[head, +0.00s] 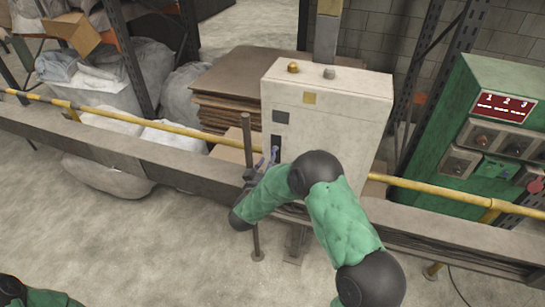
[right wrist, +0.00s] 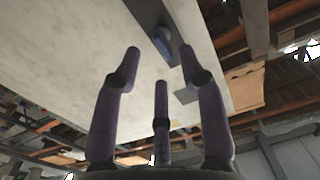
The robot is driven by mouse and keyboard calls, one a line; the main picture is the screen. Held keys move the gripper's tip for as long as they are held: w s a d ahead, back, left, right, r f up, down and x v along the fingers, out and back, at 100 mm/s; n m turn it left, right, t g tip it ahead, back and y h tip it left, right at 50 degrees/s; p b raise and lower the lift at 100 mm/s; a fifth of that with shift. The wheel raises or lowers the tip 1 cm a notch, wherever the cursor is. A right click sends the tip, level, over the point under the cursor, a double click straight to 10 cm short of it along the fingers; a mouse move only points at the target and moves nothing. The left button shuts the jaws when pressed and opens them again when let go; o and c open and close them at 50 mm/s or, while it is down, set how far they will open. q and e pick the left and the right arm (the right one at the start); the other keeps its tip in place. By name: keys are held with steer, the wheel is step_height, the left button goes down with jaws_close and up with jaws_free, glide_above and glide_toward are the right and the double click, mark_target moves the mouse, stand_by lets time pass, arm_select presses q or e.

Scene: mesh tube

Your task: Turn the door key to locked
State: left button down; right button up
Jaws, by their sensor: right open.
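My right gripper (head: 267,160) is at the lower left of the cabinet front, close to the plate. In the right wrist view its three purple fingers (right wrist: 160,62) are spread, with the blue part beyond and between the tips, apparently untouched. My left gripper is not in view.
A thin post (head: 249,190) stands beside my right gripper. A green control box (head: 500,130) is at right; stacked brown sheets (head: 225,85) are behind. The floor at front left is clear.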

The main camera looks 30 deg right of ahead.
steer(key=v, duration=0.6)
steer(key=shift+w+f, duration=0.1)
stand_by(0.3)
